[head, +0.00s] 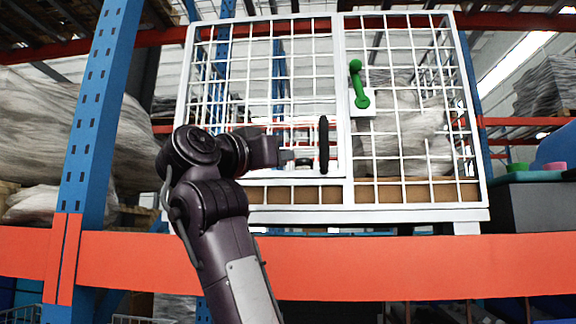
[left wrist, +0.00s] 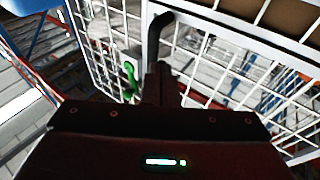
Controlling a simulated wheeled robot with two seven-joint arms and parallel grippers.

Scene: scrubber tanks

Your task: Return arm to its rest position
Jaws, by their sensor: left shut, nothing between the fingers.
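My left arm comes up from the bottom of the head view and bends at the elbow toward the right. My left gripper (head: 290,158) is shut and empty in front of the white mesh cage (head: 338,200). Its tips point at a black upright handle (head: 323,145) on the cage front, just to their right. In the left wrist view my shut fingers (left wrist: 162,85) are close to the black handle (left wrist: 156,36). I cannot tell whether they touch it. A green lever (head: 358,84) stands upright on a white plate on the right-hand panel. My right gripper is out of view.
The cage rests on a rack with an orange beam (head: 400,267) and a blue upright (head: 96,120). Wrapped pallets (head: 38,125) stand at the left. A dark bin (head: 535,205) with green and pink items is at the right. Space before the beam looks clear.

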